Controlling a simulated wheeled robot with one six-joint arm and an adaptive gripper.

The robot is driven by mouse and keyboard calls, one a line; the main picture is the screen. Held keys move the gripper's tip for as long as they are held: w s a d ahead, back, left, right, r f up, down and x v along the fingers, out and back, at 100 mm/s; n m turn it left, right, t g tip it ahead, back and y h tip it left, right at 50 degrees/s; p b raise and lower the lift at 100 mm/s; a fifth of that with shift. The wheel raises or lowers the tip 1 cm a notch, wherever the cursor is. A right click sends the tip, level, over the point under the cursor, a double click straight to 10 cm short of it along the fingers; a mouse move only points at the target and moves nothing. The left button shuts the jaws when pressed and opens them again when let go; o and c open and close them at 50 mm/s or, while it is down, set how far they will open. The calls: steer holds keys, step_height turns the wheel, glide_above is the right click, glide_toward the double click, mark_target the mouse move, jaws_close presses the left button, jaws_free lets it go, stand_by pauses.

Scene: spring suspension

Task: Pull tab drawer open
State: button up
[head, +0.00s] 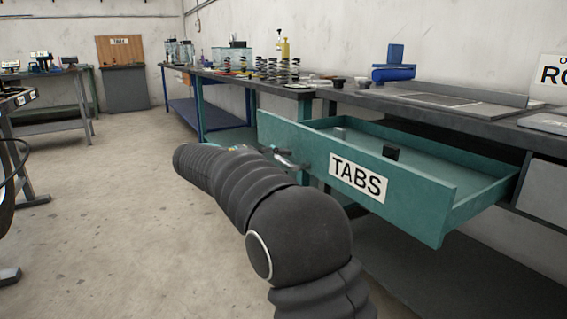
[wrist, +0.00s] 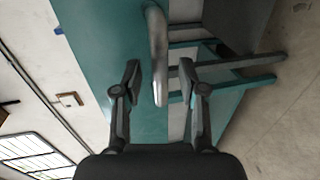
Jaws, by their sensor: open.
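The teal tab drawer (head: 420,205) with a white TABS label (head: 358,178) stands pulled well out from under the bench. Its metal bar handle (head: 290,161) is on the front panel, left of the label. My dark arm reaches towards the handle side and hides most of my gripper in the head view. In the wrist view my gripper (wrist: 160,80) is open, one finger on each side of the handle (wrist: 158,55).
A small black block (head: 391,152) and a grey piece (head: 340,132) lie inside the drawer. The grey bench top (head: 480,115) runs above it. Springs (head: 270,70) stand on the far bench. The concrete floor (head: 110,210) to the left is free.

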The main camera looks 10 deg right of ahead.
steer(key=v, duration=1)
steer(key=shift+a, duration=0.25)
steer(key=shift+s, duration=0.1)
